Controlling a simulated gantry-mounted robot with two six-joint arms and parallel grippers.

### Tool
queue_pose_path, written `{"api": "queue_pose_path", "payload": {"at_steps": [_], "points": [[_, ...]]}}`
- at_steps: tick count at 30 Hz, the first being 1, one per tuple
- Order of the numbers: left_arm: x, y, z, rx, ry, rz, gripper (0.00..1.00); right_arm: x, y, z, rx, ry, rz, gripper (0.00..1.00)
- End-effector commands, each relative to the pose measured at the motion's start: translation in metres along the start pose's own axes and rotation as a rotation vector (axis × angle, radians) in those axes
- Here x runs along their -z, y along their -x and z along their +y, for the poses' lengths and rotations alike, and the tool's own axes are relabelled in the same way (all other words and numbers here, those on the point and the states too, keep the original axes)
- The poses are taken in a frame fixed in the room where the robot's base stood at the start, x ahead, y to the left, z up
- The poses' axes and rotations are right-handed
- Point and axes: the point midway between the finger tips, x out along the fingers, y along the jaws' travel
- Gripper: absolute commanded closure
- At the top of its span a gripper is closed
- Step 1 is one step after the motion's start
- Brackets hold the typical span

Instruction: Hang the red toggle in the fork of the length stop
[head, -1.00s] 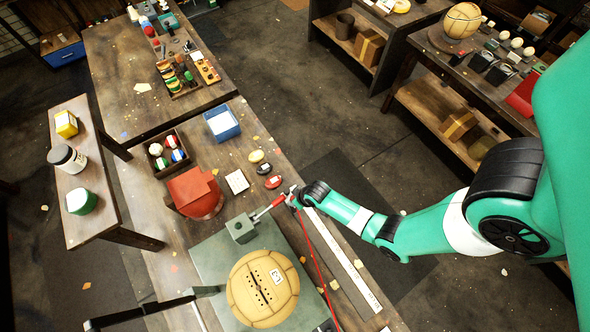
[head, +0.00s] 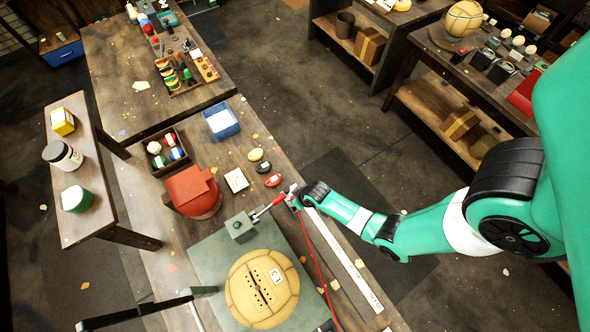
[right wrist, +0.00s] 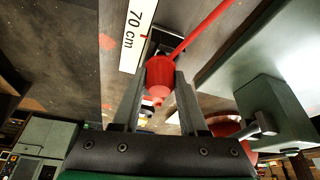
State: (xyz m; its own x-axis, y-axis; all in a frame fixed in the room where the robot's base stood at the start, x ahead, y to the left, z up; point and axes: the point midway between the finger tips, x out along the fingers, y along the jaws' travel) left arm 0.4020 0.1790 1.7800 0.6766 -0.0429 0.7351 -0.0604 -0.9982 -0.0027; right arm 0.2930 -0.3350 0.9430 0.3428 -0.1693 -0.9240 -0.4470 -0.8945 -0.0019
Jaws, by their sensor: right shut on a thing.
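My right gripper (head: 292,196) is over the front edge of the workbench. In the right wrist view, the right gripper (right wrist: 160,92) is shut on the red toggle (right wrist: 160,73), which sits between the two fingers. A red cord (right wrist: 205,32) runs from the toggle to the upper right; in the head view the cord (head: 318,265) runs down past the ball. A dark part (right wrist: 158,42) shows just beyond the toggle beside the 70 cm mark; I cannot tell whether it is the length stop's fork or whether the toggle touches it. My left gripper is not in view.
A white ruler strip (head: 345,262) lies along the bench edge. A grey-green block (head: 240,228) with a red-handled rod stands close to the gripper. A tan ball (head: 262,303) sits on a green plate. A red container (head: 196,192) and a blue tray (head: 222,124) stand farther back.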

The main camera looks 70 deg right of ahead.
Motion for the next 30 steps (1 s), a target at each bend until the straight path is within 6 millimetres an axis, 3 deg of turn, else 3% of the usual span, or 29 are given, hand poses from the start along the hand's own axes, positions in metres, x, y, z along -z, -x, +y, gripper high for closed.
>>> {"api": "queue_pose_path", "payload": {"at_steps": [10, 11, 15, 17, 26, 30], "points": [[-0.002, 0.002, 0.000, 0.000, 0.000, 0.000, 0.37, -0.001, -0.003, 0.000, 0.000, 0.000, 0.001, 1.00], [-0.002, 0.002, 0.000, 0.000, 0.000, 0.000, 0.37, -0.001, -0.003, 0.000, 0.000, 0.000, 0.001, 0.56], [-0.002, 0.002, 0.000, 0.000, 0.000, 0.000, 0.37, -0.001, -0.003, 0.000, 0.000, 0.000, 0.001, 0.31], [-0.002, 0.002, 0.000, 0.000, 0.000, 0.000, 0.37, -0.001, -0.003, 0.000, 0.000, 0.000, 0.000, 0.23], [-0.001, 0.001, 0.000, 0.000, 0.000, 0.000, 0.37, -0.001, -0.001, 0.000, 0.000, 0.000, 0.001, 0.23], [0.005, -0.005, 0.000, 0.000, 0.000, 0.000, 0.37, 0.000, 0.017, 0.000, 0.000, 0.000, 0.002, 0.23]]}}
